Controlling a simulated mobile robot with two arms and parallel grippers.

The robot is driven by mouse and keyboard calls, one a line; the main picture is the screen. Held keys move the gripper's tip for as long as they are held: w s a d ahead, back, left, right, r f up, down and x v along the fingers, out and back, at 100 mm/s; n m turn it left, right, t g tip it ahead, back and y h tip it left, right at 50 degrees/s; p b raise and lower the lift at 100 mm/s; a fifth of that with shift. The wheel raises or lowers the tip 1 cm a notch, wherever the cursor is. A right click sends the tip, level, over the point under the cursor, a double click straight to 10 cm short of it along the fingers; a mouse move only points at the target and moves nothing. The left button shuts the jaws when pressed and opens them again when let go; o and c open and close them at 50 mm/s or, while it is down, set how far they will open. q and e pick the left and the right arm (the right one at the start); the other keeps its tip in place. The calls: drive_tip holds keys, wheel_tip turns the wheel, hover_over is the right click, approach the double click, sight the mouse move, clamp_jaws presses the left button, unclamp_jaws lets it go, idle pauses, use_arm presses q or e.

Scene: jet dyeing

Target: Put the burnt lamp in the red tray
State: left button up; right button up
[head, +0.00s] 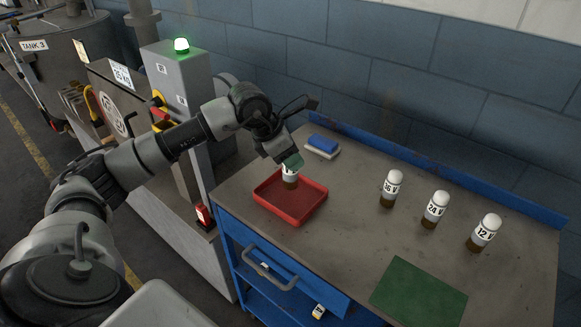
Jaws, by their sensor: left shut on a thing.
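My left gripper (292,163) is shut on a lamp (290,179), pointing down at the back of the red tray (268,204). The rest of the tray looks empty. It sits at the left end of the grey bench top. My right gripper is not in view.
Three white-topped lamps marked 36 V (391,188), 24 V (435,209) and 12 V (484,233) stand on the bench at right. A green mat (418,292) lies in front. A blue and white block (323,146) lies behind the tray. The bench middle is clear.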

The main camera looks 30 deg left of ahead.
sight(290, 179)
use_arm(q)
drive_tip(key=shift+s+f, duration=0.1)
drive_tip(key=shift+f, duration=0.3)
wheel_tip(290, 179, down, 2)
drive_tip(key=shift+f+p, duration=0.25)
drive_tip(key=shift+p, duration=0.1)
drive_tip(key=shift+f, duration=0.45)
drive_tip(key=o, duration=0.9)
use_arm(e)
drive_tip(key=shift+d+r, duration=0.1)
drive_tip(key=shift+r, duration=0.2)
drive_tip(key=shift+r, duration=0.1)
